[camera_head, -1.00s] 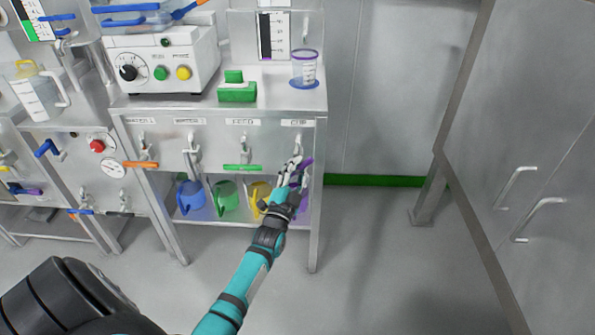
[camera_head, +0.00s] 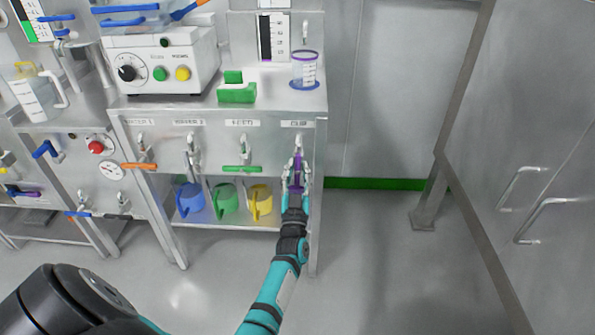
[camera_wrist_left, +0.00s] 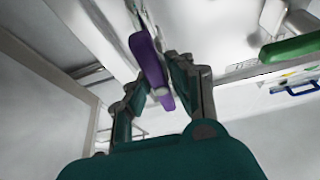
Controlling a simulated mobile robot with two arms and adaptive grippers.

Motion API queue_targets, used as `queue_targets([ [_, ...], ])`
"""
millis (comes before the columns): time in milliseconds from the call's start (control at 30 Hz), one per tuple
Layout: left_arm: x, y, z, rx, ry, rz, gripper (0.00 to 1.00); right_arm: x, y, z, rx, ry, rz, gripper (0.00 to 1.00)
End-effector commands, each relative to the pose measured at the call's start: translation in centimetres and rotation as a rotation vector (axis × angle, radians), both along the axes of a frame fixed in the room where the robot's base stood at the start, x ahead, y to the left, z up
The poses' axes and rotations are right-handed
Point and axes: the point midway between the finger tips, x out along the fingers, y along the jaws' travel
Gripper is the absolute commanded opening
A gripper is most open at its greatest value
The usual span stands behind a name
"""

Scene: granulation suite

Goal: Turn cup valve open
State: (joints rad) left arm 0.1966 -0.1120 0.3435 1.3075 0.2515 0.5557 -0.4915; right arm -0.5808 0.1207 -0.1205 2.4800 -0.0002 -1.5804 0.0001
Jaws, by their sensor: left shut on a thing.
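The cup valve is at the right end of the cabinet's front panel, under the rightmost label. Its purple handle (camera_head: 298,168) points roughly straight down in the head view. My left gripper (camera_head: 297,178) is shut on the handle from below, partly hiding it. In the left wrist view the purple handle (camera_wrist_left: 150,65) runs between the two fingers (camera_wrist_left: 160,88). A clear cup with a purple rim (camera_head: 305,68) stands on the cabinet top above the valve. My right gripper is not in view.
A green valve handle (camera_head: 242,168) and an orange one (camera_head: 140,165) lie level to the left. Blue (camera_head: 190,198), green (camera_head: 225,202) and yellow (camera_head: 261,202) jugs stand on the shelf below. A green block (camera_head: 237,92) is on the top. Floor to the right is clear.

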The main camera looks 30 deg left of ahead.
Motion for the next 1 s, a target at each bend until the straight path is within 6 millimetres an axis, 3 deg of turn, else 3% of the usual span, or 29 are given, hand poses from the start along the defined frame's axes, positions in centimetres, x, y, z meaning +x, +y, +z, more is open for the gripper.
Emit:
queue_targets([
  [633, -0.01, -0.06, -0.22, -0.044, -0.021, -0.001, 0.00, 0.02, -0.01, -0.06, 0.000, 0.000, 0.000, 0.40],
  [667, -0.01, -0.06, -0.22, -0.044, -0.021, -0.001, 0.22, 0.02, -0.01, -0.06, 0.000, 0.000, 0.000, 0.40],
  [800, 0.00, -0.04, -0.17, -0.043, -0.022, -0.001, 0.40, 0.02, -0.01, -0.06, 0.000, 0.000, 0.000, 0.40],
  [1000, 0.00, -0.02, -0.08, -0.042, -0.023, 0.000, 0.40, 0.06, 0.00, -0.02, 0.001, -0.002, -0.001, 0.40],
])
